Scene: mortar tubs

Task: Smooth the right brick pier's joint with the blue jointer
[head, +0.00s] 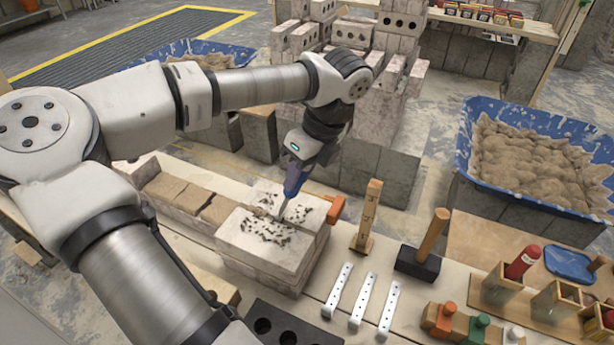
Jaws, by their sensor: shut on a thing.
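My gripper (297,171) points down over the pale right brick pier (262,257) in the head view. It is shut on the blue jointer (292,186), whose blue handle shows just below the gripper. The jointer's thin metal end (282,208) reaches down to the pier's top, near the joint between its pale bricks. I cannot tell for sure whether the tip touches the joint. Dark mortar crumbs lie scattered on the pier's top on both sides of the tip. The jaws themselves are mostly hidden by the wrist and the handle.
An orange block (336,208) sits at the pier's right end. A wooden upright gauge (367,216), a black-headed hammer (420,258) and white metal strips (361,300) stand or lie to the right. Brown-topped brickwork (178,191) adjoins on the left. A blue mortar tub (473,176) stands at back right.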

